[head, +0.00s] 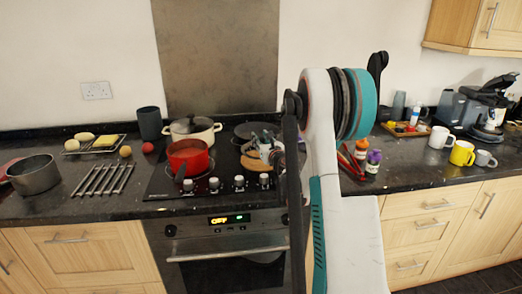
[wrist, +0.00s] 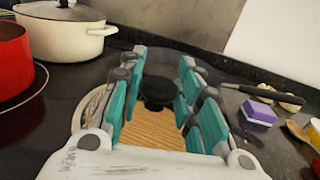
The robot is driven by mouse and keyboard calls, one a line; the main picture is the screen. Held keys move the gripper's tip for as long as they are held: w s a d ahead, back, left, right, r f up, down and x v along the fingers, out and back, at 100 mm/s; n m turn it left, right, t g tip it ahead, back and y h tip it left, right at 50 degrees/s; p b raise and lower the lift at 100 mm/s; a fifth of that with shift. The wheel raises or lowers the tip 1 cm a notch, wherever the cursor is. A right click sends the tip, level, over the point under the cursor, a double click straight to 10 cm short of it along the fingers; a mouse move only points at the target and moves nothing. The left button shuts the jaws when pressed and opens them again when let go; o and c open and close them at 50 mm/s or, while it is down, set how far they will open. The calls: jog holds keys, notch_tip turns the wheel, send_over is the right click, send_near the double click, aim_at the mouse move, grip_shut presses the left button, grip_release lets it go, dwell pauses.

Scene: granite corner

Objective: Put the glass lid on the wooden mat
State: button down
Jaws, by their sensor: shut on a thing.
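In the wrist view my gripper (wrist: 158,100) has its teal fingers on both sides of a black knob (wrist: 157,88), shut on it. The knob belongs to the glass lid (wrist: 92,108), whose pale curved rim shows left of the fingers. The light-brown wooden mat (wrist: 152,134) shows between the fingers, below the knob. In the head view my gripper (head: 264,146) is at the hob's right side, above the tan mat (head: 258,164). The lid is mostly hidden by the fingers. I cannot tell whether it touches the mat.
A red pan (head: 188,157) and a cream pot (head: 192,131) stand close on the left. A dark pan (head: 246,130) is behind. A metal rack (head: 102,180) lies at left.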

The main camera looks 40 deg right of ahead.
jog(key=shift+f+b, duration=0.55)
jog(key=shift+f, duration=1.15)
jog(key=shift+f, duration=0.1)
jog(key=c, duration=1.2)
grip_release()
jog(key=shift+s, duration=0.2)
jog(key=p+v, duration=0.3)
jog(key=v, duration=0.8)
jog(key=shift+s+a, duration=0.1)
jog(key=shift+s, duration=0.2)
